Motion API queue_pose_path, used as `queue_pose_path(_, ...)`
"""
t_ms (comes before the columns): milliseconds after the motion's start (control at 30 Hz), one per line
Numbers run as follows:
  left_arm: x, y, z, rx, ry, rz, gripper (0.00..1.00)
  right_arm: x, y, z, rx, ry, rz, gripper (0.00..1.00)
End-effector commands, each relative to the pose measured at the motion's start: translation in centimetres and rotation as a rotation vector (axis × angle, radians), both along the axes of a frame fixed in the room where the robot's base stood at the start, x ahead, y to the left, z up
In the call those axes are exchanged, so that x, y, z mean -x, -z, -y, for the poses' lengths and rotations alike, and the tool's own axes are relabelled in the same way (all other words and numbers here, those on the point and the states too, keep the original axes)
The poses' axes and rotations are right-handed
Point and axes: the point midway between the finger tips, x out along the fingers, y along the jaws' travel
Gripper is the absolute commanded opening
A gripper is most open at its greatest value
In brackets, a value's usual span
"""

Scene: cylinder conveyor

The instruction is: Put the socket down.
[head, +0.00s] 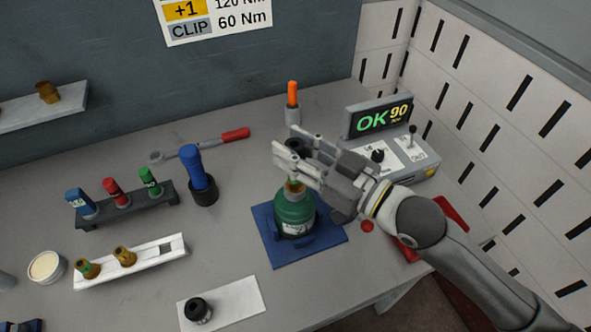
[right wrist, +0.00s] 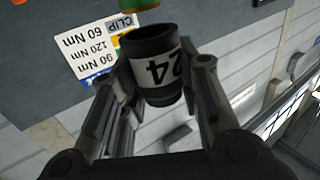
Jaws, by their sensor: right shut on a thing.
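My right gripper (head: 293,152) is shut on a dark socket (head: 297,144), over the green cylinder (head: 294,216). In the right wrist view the socket (right wrist: 155,65) sits between both fingers, with a white band marked 24. The cylinder stands upright in a blue holder (head: 264,245), and its brass valve (head: 294,186) shows just below the fingers. I cannot tell how far the socket is from the valve. A white mat (head: 240,298) at the front of the bench carries another dark socket (head: 198,310). My left gripper is not in view.
A blue-handled tool (head: 198,172), a red-handled wrench (head: 205,147), a bottle rack (head: 128,207) and a white valve tray (head: 150,259) lie to the left. The mat's right part is bare.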

Motion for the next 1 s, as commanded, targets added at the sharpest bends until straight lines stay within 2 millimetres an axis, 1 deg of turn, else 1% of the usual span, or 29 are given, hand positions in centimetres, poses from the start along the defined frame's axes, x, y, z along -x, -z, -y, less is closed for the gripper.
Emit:
queue_pose_path(133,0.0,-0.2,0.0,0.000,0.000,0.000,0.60,0.0,1.5,0.0,0.002,0.001,-0.001,0.04)
queue_pose_path(233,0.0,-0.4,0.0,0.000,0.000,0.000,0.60,0.0,3.3,0.1,0.003,0.002,-0.003,0.04)
queue_pose_path(300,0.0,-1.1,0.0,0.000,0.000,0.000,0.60,0.0,3.9,0.0,0.002,0.001,0.000,0.04)
queue_pose_path(400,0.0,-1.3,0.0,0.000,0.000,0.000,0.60,0.0,4.7,0.0,0.001,0.001,0.001,0.04)
queue_pose_path(700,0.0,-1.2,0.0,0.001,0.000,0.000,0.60,0.0,5.1,0.0,0.000,0.000,0.003,0.04)
queue_pose_path(867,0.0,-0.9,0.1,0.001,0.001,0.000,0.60,0.0,5.6,0.0,0.000,0.001,0.003,0.04)
queue_pose_path(900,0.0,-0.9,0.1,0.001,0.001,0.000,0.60,0.0,5.7,0.0,0.000,0.001,0.001,0.32)
queue_pose_path(1000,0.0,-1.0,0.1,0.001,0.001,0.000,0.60,0.0,5.6,0.0,0.000,0.001,0.001,0.45)
